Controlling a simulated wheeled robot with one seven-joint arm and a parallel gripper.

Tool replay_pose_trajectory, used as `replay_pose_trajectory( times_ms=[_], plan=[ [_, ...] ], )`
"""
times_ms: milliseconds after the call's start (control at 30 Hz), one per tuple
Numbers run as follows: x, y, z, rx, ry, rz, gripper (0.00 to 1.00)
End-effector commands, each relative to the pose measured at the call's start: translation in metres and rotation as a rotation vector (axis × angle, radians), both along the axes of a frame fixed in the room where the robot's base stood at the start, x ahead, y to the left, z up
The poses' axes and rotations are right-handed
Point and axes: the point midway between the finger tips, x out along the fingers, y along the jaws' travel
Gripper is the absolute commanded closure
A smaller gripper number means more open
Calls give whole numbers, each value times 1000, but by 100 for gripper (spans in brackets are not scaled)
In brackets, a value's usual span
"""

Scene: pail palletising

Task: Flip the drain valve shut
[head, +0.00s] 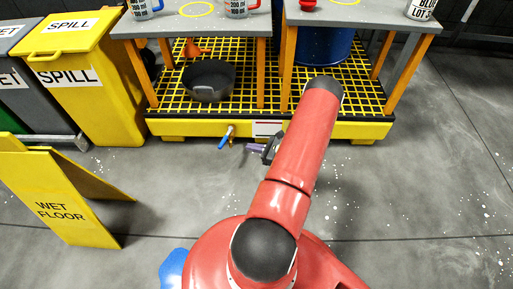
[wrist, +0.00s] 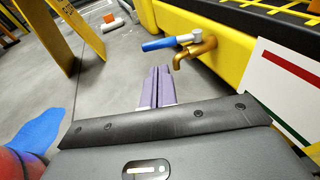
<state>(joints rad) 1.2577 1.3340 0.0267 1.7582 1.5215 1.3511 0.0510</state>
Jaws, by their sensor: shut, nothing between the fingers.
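The drain valve (head: 231,133) is on the front face of the yellow spill pallet. In the wrist view it is a brass tap (wrist: 196,50) with its spout pointing down. Its blue lever (wrist: 165,43) points left in the wrist view, out from a pale metal hub; the lever also shows in the head view (head: 224,141). My gripper (wrist: 157,86) has purple fingers, shut together with nothing between them. In the head view my gripper (head: 252,147) is just right of the valve, apart from it. In the wrist view the fingertips are below and left of the spout, not touching the lever.
The yellow spill pallet (head: 185,127) carries a black grid, with a dark pan (head: 210,79) on it. A white label (wrist: 285,95) is right of the tap. A yellow wet floor sign (head: 62,205) and yellow spill bin (head: 105,95) stand left. Grey floor before the pallet is clear.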

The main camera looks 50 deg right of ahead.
Motion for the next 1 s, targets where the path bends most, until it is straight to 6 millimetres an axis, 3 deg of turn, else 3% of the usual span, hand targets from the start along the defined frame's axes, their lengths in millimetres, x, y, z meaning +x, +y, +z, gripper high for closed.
replay_pose_trajectory(
  times_ms=[200,433,600,1000],
  plan=[
    [45,18,-10,1,0,4,100],
    [77,30,-17,0,0,3,100],
    [87,33,-18,-1,0,1,100],
    [88,33,-18,-1,0,-1,100]
  ],
)
